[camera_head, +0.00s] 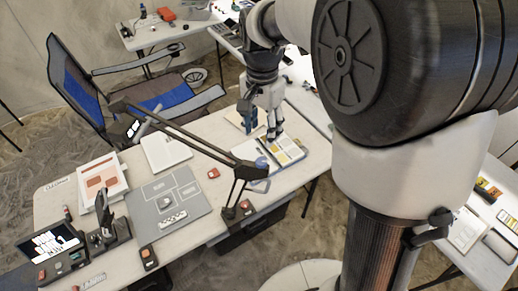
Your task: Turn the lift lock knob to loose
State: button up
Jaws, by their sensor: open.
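I cannot tell for certain which part is the lift lock knob. A black knob with a lever (428,229) sits on the side of the thick column at the right. My gripper (260,135) is open, pointing down over the far right part of the table, close to an open case with yellow and blue contents (284,150). It is apart from all these knobs.
A black jointed lamp (185,137) spans the table (205,127). A blue folding chair (150,95) is behind. Side tables with items are at the back and right.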

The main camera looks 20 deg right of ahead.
aim_at(261, 161)
notch_tip(261, 161, down, 12)
jog(key=shift+r+b, duration=0.1)
jog(key=shift+b, duration=0.3)
jog(key=shift+c, duration=0.2)
jog(key=c, duration=1)
